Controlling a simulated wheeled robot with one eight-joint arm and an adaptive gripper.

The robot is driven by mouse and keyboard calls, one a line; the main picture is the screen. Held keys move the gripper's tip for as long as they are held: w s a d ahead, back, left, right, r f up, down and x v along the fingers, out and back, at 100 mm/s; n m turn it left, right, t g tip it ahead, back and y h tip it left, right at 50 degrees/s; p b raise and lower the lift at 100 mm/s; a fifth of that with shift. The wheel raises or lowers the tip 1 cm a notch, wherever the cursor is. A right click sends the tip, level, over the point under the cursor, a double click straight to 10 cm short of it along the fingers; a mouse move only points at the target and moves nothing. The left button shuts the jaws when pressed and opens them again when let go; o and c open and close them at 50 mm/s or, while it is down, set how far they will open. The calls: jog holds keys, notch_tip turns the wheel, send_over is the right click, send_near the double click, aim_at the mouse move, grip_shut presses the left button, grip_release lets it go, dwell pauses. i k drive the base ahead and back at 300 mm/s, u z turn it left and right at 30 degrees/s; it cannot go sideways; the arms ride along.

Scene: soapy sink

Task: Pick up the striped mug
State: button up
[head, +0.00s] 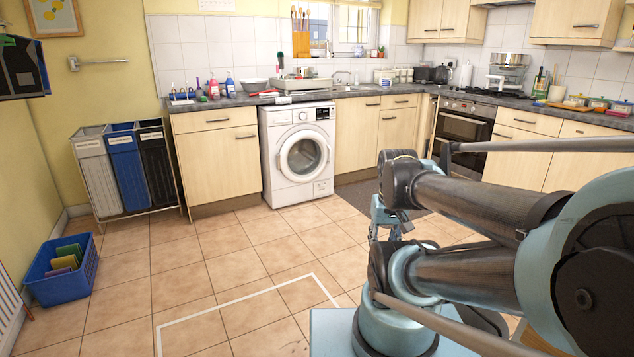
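I cannot make out a striped mug in the head view. Small items on the far counter are too small to tell apart. My gripper (388,226) seems to be the pale blue part hanging below the front of my arm, over the tiled floor and well short of the counters. My arm's links partly hide it, and whether it is open or shut does not show. I see nothing clearly held in it.
A dark worktop (360,91) runs along the back wall, with a sink (343,87), bottles and a dish rack. Below is a white washing machine (300,152). Laundry bins (127,168) and a blue crate (62,284) stand left. The middle floor is clear.

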aim_at(386, 82)
jog(key=i, duration=4)
jog(key=z, duration=1.3)
jog(key=i, duration=2.4)
